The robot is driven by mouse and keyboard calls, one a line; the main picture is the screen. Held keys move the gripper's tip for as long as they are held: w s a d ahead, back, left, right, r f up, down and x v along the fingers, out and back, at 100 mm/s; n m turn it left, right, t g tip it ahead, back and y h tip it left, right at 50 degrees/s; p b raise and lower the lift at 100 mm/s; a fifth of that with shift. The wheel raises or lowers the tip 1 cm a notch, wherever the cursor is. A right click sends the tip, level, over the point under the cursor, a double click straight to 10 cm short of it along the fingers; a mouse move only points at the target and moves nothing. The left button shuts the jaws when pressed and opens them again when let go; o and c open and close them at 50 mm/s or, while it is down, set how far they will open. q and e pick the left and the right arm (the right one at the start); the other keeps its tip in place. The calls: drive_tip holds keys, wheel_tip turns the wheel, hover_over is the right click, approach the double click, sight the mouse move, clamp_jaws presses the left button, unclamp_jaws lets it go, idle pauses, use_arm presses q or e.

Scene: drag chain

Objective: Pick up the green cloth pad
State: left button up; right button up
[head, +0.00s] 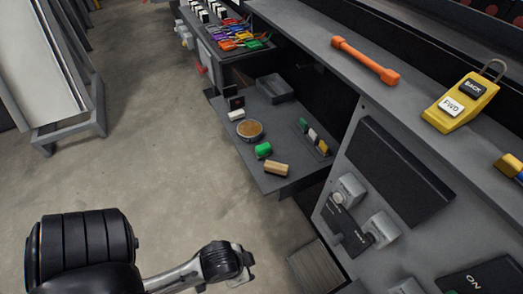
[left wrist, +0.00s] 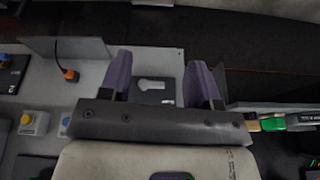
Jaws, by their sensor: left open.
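A small green pad (head: 263,150) lies near the front of a grey shelf (head: 282,184) in the head view, beside a tan block. Another green piece stands with a white and a yellow one in a small rack (head: 313,137) to its right. My left gripper (head: 245,264) is low in the head view, in front of the shelf and well apart from the pad. In the left wrist view its two purple fingers (left wrist: 160,88) are spread with nothing between them. A green item (left wrist: 272,124) shows at the right there; I cannot tell which one it is. My right gripper is not in view.
The shelf also holds the tan block (head: 276,169), a round bowl (head: 250,129), a white piece (head: 236,115) and a dark box (head: 274,88). A grey cabinet with switches (head: 380,230) stands at right. Open floor (head: 165,150) lies left of the shelf.

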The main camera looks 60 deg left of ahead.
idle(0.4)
use_arm(q)
drive_tip(key=shift+o, duration=1)
drive_tip(key=shift+s, duration=0.1)
drive_tip(key=shift+d, duration=0.1)
